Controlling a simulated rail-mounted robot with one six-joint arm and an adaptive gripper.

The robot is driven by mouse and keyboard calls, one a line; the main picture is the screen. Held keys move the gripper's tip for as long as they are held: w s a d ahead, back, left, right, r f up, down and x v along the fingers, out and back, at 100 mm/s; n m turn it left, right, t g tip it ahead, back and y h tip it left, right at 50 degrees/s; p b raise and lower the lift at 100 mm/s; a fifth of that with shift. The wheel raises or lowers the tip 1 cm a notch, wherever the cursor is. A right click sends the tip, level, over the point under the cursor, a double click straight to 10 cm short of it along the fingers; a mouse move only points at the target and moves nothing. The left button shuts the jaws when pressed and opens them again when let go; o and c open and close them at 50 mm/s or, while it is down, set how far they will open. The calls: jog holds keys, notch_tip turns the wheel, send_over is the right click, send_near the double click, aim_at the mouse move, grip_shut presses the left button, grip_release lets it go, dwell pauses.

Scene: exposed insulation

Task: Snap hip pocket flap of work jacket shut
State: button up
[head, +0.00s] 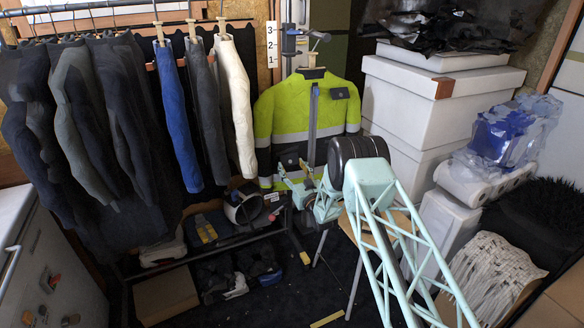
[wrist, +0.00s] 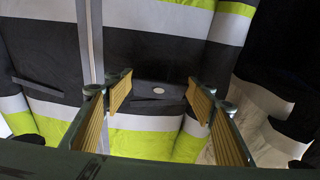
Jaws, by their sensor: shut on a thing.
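The yellow, black and grey work jacket (head: 287,112) hangs upright in the middle of the head view. In the wrist view its dark and grey bands (wrist: 150,50) fill most of the picture. A dark hip pocket flap (wrist: 145,84) with a round pale snap (wrist: 158,91) lies between my fingers. My gripper (head: 302,182) is at the jacket's lower part in the head view. The other half of the snap cannot be made out.
Several dark, blue and white garments (head: 188,120) hang on a rail at the left. White boxes (head: 415,100) stand at the right, beside plastic-wrapped blue packs (head: 505,132). A low shelf with shoes (head: 235,275) is below the garments. Some dark floor (head: 305,305) is clear in front.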

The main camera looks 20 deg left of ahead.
jog(key=shift+w+a+f+t+y, duration=0.25)
jog(key=shift+w+t+y, duration=0.05)
jog(key=shift+t+y, duration=0.45)
jog(key=o, duration=0.9)
jog(key=shift+s+d+f, duration=0.15)
jog(key=shift+s, duration=0.05)
jog(key=shift+v, duration=5.8)
